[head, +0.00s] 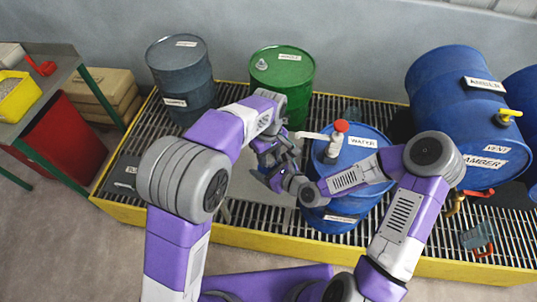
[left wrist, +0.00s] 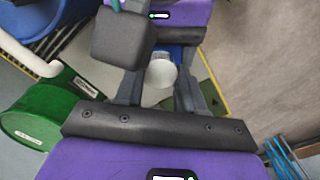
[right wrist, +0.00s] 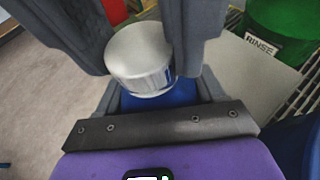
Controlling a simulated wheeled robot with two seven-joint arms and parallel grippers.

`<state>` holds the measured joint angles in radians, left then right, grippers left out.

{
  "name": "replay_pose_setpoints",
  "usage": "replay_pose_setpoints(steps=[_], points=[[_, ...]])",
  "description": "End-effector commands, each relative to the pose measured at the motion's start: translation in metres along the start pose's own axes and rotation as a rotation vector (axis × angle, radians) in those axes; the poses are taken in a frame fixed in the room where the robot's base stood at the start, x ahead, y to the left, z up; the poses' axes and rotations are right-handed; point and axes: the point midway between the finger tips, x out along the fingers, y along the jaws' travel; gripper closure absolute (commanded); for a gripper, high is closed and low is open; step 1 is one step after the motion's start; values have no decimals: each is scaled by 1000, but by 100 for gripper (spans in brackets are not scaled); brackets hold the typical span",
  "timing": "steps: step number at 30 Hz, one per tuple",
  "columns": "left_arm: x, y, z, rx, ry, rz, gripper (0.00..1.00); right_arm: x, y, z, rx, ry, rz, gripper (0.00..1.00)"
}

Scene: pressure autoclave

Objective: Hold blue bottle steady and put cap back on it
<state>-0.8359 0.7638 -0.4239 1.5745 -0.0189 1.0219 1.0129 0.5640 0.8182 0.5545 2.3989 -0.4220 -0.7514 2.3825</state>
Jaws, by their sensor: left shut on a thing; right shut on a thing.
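The cap (right wrist: 140,60) is a pale silver-white cylinder in the right wrist view, and it also shows in the left wrist view (left wrist: 161,72). My left gripper (head: 270,178) is shut on it, its dark fingers on either side. The blue bottle (right wrist: 180,95) shows just below the cap, between the fingers of my right gripper (right wrist: 165,92), which is shut on it. The cap sits at or just above the bottle's top; I cannot tell whether they touch. In the head view the grippers meet and hide both things.
The blue WATER drum (head: 355,148), with a white red-topped tap (head: 336,135), stands close behind my right arm. Green (head: 282,72) and grey (head: 180,85) drums stand farther back on the yellow-edged grating. A blue AMBER drum (head: 450,80) lies at the right.

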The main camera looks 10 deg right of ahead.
Motion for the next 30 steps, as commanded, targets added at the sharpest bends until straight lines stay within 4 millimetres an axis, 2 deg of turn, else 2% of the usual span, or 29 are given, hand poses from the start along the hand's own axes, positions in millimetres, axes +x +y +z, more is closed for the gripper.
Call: replay_pose_setpoints(steps=[2, 9, 18, 19, 21, 23, 30], points=[[0, 0, 0, 13, 0, 0, 98, 0, 0, 1, -1, -1, 0, 100], [0, 0, 0, 257, -1, 1, 98, 0, 0, 1, -1, -1, 0, 100], [0, 0, 0, 285, 0, 0, 98, 0, 0, 1, -1, -1, 0, 100], [0, 0, 0, 284, 0, 1, 57, 0, 0, 0, -1, -1, 0, 100], [0, 0, 0, 284, 0, 0, 46, 0, 0, 0, -1, -1, 0, 100], [0, 0, 0, 283, 0, 0, 37, 0, 0, 0, -1, -1, 0, 100], [0, 0, 0, 283, 0, 0, 36, 0, 0, 1, -1, -1, 0, 100]])
